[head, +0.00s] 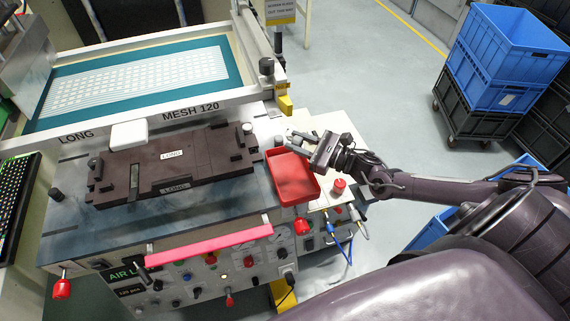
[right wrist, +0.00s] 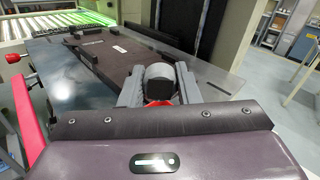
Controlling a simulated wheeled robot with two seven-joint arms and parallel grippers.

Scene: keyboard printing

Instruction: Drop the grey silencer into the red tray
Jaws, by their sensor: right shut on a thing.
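My right gripper (head: 300,139) comes in from the right in the head view, above the back edge of the red tray (head: 294,180). It is shut on the grey silencer (right wrist: 159,76), a short grey cylinder with a dark end, which sits between the two fingers in the right wrist view. In the head view the silencer (head: 279,141) shows small at the fingertips. The red tray's inside looks empty in the head view; only a bit of red shows below the silencer in the right wrist view. My left gripper is not in view.
A dark fixture plate (head: 170,164) lies on the machine bed left of the tray. A white block (head: 129,135) rests at its back edge. The mesh screen frame (head: 140,85) is behind. A red knob (head: 339,186) stands right of the tray. Blue crates (head: 505,50) are far right.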

